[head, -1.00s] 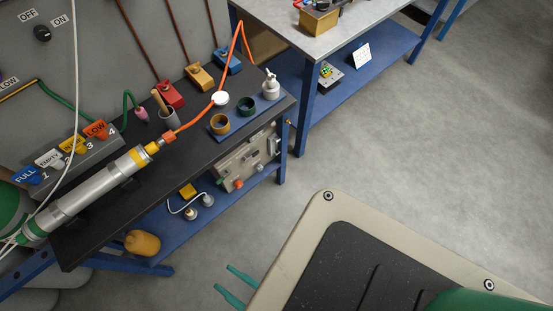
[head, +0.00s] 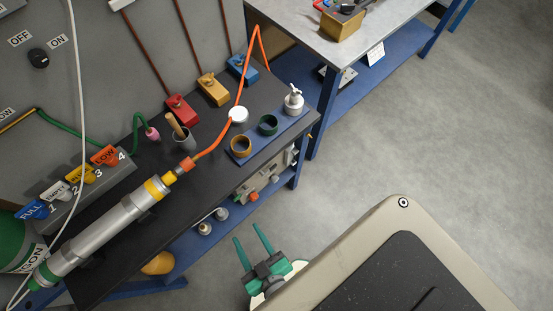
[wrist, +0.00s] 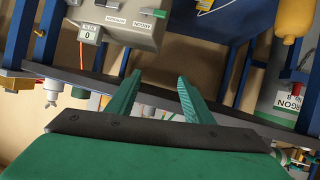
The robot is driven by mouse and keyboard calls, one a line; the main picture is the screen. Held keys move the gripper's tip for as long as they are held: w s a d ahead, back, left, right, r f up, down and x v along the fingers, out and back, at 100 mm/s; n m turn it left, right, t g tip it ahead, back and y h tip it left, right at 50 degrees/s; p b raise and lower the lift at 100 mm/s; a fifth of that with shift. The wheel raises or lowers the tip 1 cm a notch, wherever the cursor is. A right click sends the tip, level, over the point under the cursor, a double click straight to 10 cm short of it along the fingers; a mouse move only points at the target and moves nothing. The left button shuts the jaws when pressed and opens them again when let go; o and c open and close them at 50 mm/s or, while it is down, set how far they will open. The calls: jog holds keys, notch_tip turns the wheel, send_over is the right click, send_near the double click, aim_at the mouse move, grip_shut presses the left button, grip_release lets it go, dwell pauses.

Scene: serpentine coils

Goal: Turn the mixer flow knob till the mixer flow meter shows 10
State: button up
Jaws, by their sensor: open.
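My gripper (head: 249,233) is open and empty, with two green fingers apart, beside the front of the bench in the head view. In the wrist view my gripper (wrist: 160,77) points toward the lower shelf, apart from a pale grey box. The grey box (wrist: 122,30) carries a small meter plate (wrist: 88,34) that seems to read 0, though its label is too small to read surely. Small green and red parts sit on the box's edge. In the head view the box (head: 268,182) is partly hidden under the bench top. I cannot tell which part is the mixer flow knob.
The black bench top (head: 210,165) overhangs the blue lower shelf (head: 200,232). Blue table legs (wrist: 227,60) stand near my fingers. A yellow bottle (wrist: 291,18) and an argon cylinder (wrist: 285,100) show at the right of the wrist view. Open floor (head: 430,140) lies to the right.

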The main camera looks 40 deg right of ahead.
jog(key=w+d+f+g, duration=0.2)
jog(key=w+d+f, duration=0.1)
jog(key=f, duration=0.5)
jog(key=n+g+h, duration=0.1)
jog(key=g, duration=0.6)
send_near(276, 180)
jog(key=x, duration=0.9)
jog(key=shift+w+f, duration=0.15)
jog(key=shift+f, duration=0.25)
jog(key=c, duration=1)
